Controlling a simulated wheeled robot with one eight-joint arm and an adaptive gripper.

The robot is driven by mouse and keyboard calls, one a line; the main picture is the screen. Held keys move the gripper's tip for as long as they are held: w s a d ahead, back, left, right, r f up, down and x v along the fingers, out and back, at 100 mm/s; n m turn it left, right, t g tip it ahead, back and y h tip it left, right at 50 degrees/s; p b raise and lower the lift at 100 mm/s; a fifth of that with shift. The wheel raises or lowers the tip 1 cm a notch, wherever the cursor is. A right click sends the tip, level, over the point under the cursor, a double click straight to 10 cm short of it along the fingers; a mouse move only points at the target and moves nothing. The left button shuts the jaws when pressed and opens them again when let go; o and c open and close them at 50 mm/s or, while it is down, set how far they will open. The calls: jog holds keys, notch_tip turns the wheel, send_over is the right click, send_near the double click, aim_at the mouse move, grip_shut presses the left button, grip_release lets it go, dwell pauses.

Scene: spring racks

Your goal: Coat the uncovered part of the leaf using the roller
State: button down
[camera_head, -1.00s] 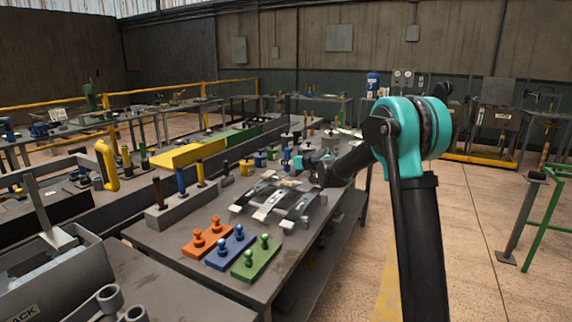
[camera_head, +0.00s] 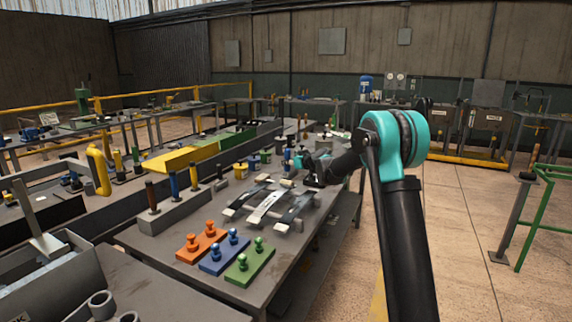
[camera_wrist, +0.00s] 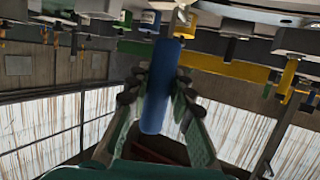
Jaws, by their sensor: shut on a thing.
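My gripper (camera_wrist: 157,92) is shut on a blue cylindrical handle (camera_wrist: 160,75), which stands between the fingers in the wrist view. I take it to be the roller's handle; its working end is not clear. In the head view my gripper (camera_head: 312,170) is small and dark, at the far right side of the springs. Three leaf strips lie side by side on a low support on the bench: a left one (camera_head: 243,198), a pale middle one (camera_head: 264,206) and a darker right one (camera_head: 294,208). I cannot tell which surface is uncoated.
Orange (camera_head: 202,243), blue (camera_head: 224,255) and green (camera_head: 249,267) knobbed blocks lie at the bench front. A grey holder (camera_head: 180,212) carries brown, blue and yellow handles. Several small pots stand behind the leaves. Open floor (camera_head: 460,220) lies to the right.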

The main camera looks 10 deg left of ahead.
jog(key=shift+w+d, duration=0.7)
jog(key=shift+w, duration=1.2)
jog(key=s+a, duration=0.3)
jog(key=s, duration=0.7)
jog(key=s+a, duration=0.4)
jog(key=s, duration=0.6)
jog(key=s+a, duration=0.4)
jog(key=s, duration=0.7)
jog(key=shift+f, duration=0.4)
dwell(0.9)
notch_tip(320, 180, up, 6)
dwell(0.8)
jog(key=shift+r, duration=0.1)
